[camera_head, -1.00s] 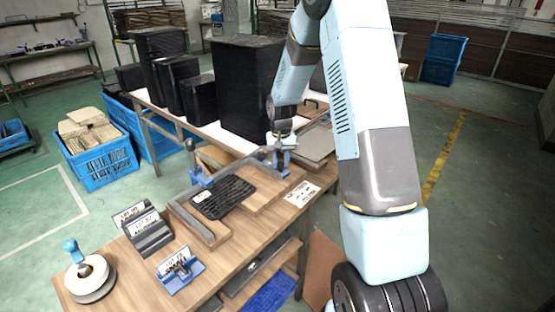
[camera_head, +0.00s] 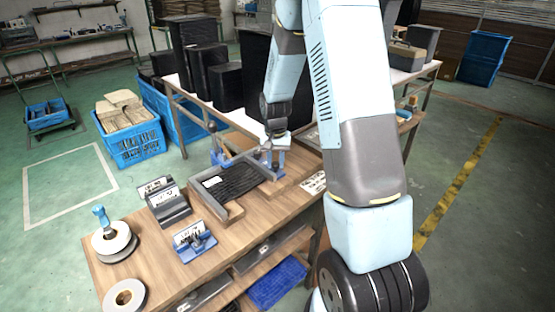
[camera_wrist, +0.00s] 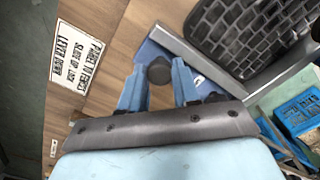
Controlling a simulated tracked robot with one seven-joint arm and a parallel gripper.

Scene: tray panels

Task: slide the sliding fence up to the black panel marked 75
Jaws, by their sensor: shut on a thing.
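The black ribbed panel (camera_head: 240,180) lies flat on a wooden board on the bench, with a white label whose number I cannot read. It also shows in the wrist view (camera_wrist: 250,38). The sliding fence, a grey bar (camera_wrist: 196,65) on a blue base, runs along the panel's near side in the wrist view. They look touching or almost so; a thin gap is hard to judge. My gripper (camera_wrist: 159,72) is shut on the fence's dark round knob (camera_wrist: 159,69). In the head view my gripper (camera_head: 277,143) is beyond the panel, its fingertips partly hidden.
A printed card (camera_wrist: 77,60) lies on the bench beside the fence. Tall black blocks (camera_head: 192,45) stand on the table behind.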

